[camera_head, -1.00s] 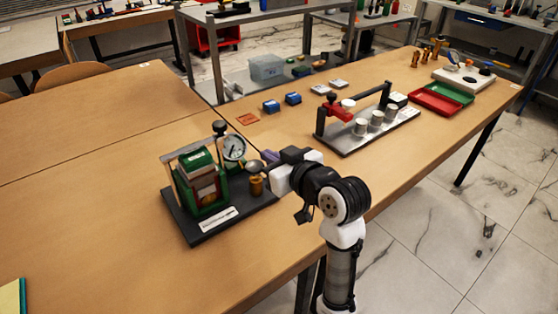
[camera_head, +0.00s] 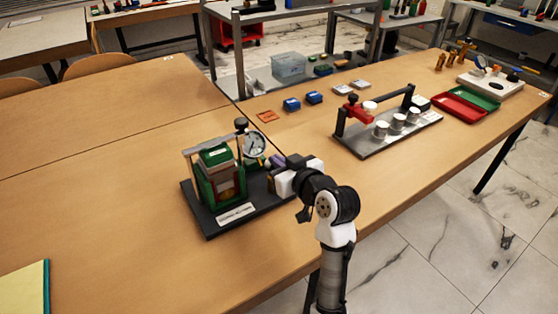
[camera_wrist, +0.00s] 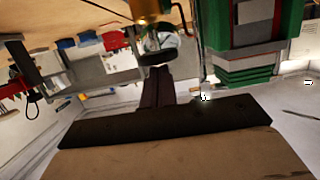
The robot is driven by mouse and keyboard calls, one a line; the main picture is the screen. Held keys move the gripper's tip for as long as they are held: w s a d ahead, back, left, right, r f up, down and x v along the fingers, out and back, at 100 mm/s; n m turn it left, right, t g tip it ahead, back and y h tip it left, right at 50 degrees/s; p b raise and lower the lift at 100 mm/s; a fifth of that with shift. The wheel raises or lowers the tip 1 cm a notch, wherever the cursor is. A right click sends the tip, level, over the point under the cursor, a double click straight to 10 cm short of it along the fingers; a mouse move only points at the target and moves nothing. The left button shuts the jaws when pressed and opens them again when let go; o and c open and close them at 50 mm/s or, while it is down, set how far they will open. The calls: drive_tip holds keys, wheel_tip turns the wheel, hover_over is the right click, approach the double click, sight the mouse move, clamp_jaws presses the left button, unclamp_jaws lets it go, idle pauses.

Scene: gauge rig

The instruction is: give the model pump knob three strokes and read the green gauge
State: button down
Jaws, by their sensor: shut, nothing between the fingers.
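The green-framed model (camera_head: 220,182) stands on a dark base plate (camera_head: 205,222) on the near table. A round white-faced gauge (camera_head: 255,144) stands at its back right; its reading is too small to tell. My gripper (camera_head: 270,165) is shut and empty, coming in from the right beside the gauge. In the wrist view, which looks upside down, the shut fingers (camera_wrist: 157,84) point at the dark pump knob (camera_wrist: 158,57) on a brass post (camera_wrist: 148,10). Whether they touch it I cannot tell.
A second rig with a red clamp (camera_head: 357,111) and white cups stands to the right. Red (camera_head: 462,104) and green trays lie beyond it.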

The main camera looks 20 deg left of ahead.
drive_tip(key=shift+f+b, duration=1.3)
drive_tip(key=shift+f, duration=0.2)
drive_tip(key=shift+r, duration=0.1)
wheel_tip(320, 180, up, 4)
drive_tip(key=p, duration=0.4)
drive_tip(key=shift+w+a+r, duration=0.1)
drive_tip(key=shift+r, duration=0.05)
drive_tip(key=b+v, duration=0.2)
drive_tip(key=v, duration=0.8)
